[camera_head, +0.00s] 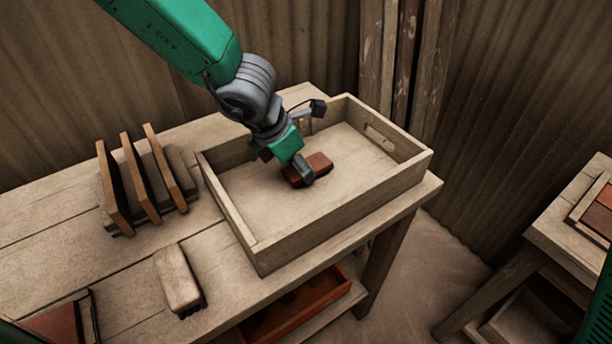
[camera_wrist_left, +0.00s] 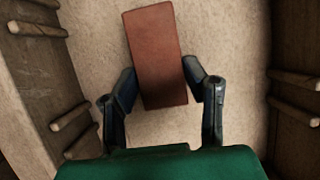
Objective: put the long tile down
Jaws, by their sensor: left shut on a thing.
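The long tile (camera_head: 318,162) is a reddish-brown block inside the wooden tray (camera_head: 341,209). My left gripper (camera_head: 299,172) is over the tray, shut on the tile. In the left wrist view the tile (camera_wrist_left: 156,50) lies between the two fingers of my left gripper (camera_wrist_left: 166,87), one against each long side, and its far part sticks out beyond them. The tile is low over the tray floor; I cannot tell whether it touches. My right gripper is not in view.
A rack with upright brown boards (camera_head: 131,178) stands left of the tray. A pale brush-like block (camera_head: 177,278) lies in front of the rack. An orange-brown drawer or box (camera_head: 297,312) is under the bench. Another small table (camera_head: 575,238) stands at the right. The tray floor around the tile is clear.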

